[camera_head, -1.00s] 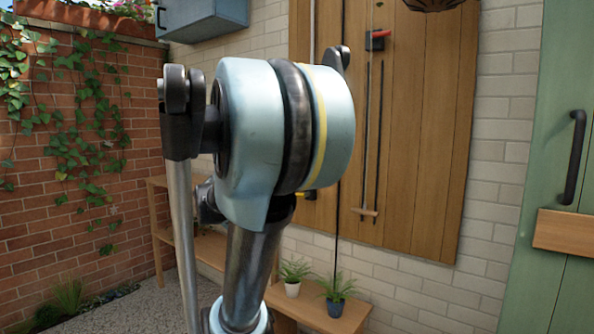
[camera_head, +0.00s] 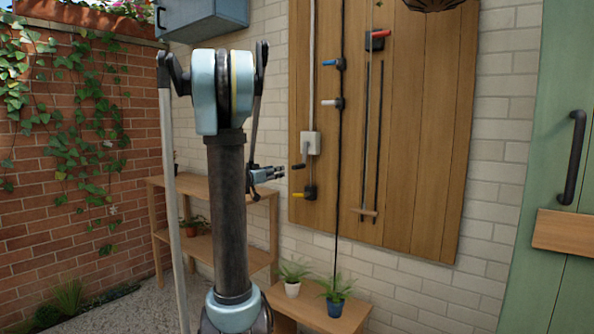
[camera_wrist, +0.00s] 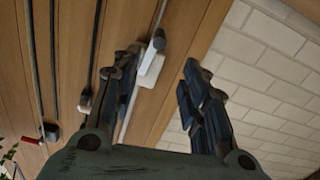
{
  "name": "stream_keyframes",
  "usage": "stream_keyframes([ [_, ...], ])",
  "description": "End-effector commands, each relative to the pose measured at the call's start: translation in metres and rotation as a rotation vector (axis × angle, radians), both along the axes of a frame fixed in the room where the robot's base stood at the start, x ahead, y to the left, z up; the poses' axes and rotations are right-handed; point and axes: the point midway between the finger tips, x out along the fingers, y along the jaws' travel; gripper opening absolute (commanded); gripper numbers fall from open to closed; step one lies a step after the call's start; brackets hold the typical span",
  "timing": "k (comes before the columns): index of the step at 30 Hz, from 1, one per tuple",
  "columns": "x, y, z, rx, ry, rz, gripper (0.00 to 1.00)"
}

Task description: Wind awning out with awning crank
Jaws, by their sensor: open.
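The awning crank is on the wooden wall panel, with a pale grey box (camera_head: 311,142) at the foot of a light vertical rod. A short crank arm with a dark grip (camera_head: 298,166) hangs from the box's lower left. My gripper (camera_head: 280,173) is to the left of the crank and slightly lower in the head view, apart from it. In the wrist view, my gripper (camera_wrist: 160,75) is open, with nothing held. The pale box (camera_wrist: 151,68) and the dark grip (camera_wrist: 158,38) appear between and beyond the fingers, nearer the left finger.
On the panel (camera_head: 425,140) are valves with blue (camera_head: 329,63), white (camera_head: 329,102), yellow (camera_head: 300,192) and red (camera_head: 381,34) handles. A wooden shelf (camera_head: 210,182) stands behind my arm. Potted plants (camera_head: 335,308) stand on a low bench.

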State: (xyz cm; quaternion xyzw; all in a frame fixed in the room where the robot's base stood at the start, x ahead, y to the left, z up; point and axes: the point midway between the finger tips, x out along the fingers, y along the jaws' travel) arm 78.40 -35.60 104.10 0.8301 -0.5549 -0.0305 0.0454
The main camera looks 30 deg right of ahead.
Motion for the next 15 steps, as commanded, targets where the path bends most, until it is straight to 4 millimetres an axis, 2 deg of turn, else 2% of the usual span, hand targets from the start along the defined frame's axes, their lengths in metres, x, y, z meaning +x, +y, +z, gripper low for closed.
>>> stream_keyframes([
  [5,0.006,-0.017,0.000,-0.001,-0.001,-0.003,0.41],
  [15,0.029,-0.072,0.000,0.000,0.000,-0.003,0.41],
])
